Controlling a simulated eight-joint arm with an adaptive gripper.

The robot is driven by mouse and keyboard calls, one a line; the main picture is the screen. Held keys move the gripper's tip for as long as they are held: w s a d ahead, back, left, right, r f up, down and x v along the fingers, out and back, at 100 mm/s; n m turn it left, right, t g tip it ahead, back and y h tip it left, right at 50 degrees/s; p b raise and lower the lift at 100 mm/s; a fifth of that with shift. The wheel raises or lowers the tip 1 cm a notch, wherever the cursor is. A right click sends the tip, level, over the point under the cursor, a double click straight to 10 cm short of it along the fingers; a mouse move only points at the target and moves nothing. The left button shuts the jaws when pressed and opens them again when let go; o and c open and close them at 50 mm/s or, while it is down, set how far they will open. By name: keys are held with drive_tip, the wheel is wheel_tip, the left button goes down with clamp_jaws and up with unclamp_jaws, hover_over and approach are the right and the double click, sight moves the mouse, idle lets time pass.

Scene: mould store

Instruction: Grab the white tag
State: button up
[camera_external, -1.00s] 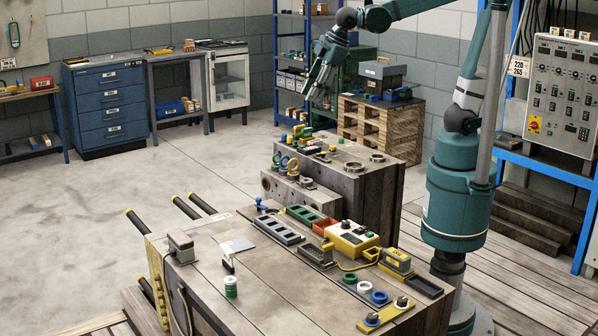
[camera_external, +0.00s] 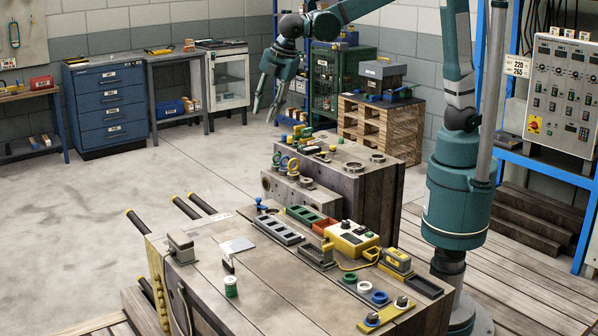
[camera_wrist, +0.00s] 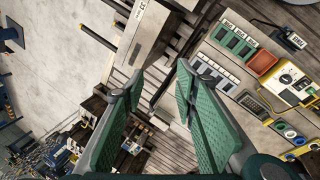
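A flat whitish piece (camera_external: 238,245) lies on the near wooden bench, left of the grey socket strip; I cannot tell for sure that it is the white tag. A pale label strip (camera_external: 214,218) lies near the bench's back left corner. A white label with dark print (camera_wrist: 138,14) shows at the top of the wrist view; I cannot tell which of these it matches. My gripper (camera_external: 265,114) hangs high beyond the benches, fingers down, well away from these pieces. In the wrist view my gripper (camera_wrist: 160,85) is open, with nothing between its green fingers.
A farther block (camera_external: 380,180) holds small parts. Yellow-tipped bars (camera_external: 136,222) stick out left. Floor at left is clear.

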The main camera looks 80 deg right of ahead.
drive_tip(key=w+a+f+n, duration=0.2)
drive_tip(key=a, duration=0.4)
drive_tip(key=w+a+f+n, duration=0.1)
drive_tip(key=w+a+f, duration=0.15)
drive_tip(key=a, duration=0.35)
drive_tip(key=n+g+h+p, duration=0.1)
drive_tip(key=n+h+p, duration=0.15)
drive_tip(key=n, duration=0.55)
hover_over(227, 249)
drive_tip(key=s+a, duration=0.2)
wheel_tip(227, 249, down, 20)
drive_tip(key=shift+w+d+f+b, duration=0.1)
drive_tip(key=shift+b, duration=0.3)
drive_tip(key=shift+x, duration=1.25)
drive_tip(key=shift+b+x, duration=0.75)
drive_tip(key=shift+x, duration=1.9)
